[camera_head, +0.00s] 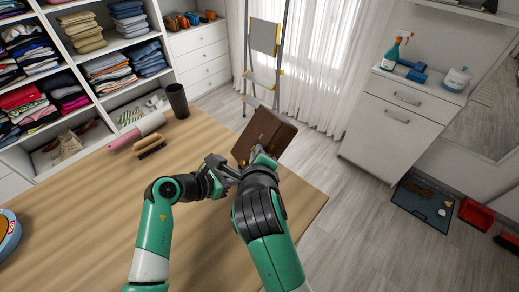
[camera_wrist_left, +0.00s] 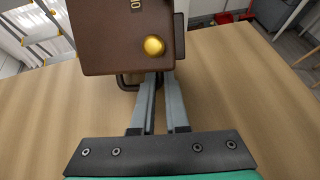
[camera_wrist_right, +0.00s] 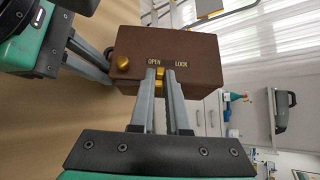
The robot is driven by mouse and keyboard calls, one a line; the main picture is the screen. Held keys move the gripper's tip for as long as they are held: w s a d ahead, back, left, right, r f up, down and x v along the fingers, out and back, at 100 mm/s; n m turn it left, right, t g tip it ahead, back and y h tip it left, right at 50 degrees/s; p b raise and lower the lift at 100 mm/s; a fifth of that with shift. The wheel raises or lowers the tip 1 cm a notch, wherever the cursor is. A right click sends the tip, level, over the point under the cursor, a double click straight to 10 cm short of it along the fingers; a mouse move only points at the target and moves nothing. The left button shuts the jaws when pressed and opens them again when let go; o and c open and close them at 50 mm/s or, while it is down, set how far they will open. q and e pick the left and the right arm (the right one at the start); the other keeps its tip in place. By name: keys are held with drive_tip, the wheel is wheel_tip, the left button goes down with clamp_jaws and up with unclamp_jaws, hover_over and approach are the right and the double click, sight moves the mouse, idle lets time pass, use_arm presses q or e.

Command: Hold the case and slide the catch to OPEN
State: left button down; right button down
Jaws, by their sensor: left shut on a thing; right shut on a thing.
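The case (camera_head: 262,128) is a brown box held tilted above the table's far right edge. Its front, in the right wrist view, carries a gold knob (camera_wrist_right: 123,62) and the words OPEN and LOCK. The gold catch (camera_wrist_right: 160,76) sits below these words, nearer OPEN, and my right gripper (camera_wrist_right: 161,72) is shut on it. My left gripper (camera_wrist_left: 160,78) is shut on the dark handle (camera_wrist_left: 126,82) at the case's side. The left fingertips are partly hidden by the case and handle. The head view shows both grippers close together at the case, with the catch hidden.
The wooden table (camera_head: 90,210) is largely clear. A dark cup (camera_head: 177,100), a pink roller (camera_head: 136,132) and a brush (camera_head: 150,146) stand or lie at its far left edge. A stepladder (camera_head: 264,50) stands beyond the case, and a white cabinet (camera_head: 395,125) is at right.

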use_arm(q)
drive_tip(key=shift+r, duration=0.15)
use_arm(e)
drive_tip(key=c, duration=0.9)
unclamp_jaws()
drive_tip(key=shift+s+a+f, duration=0.1)
drive_tip(key=shift+f, duration=0.1)
drive_tip(key=shift+r, duration=0.1)
drive_tip(key=v, duration=1.2)
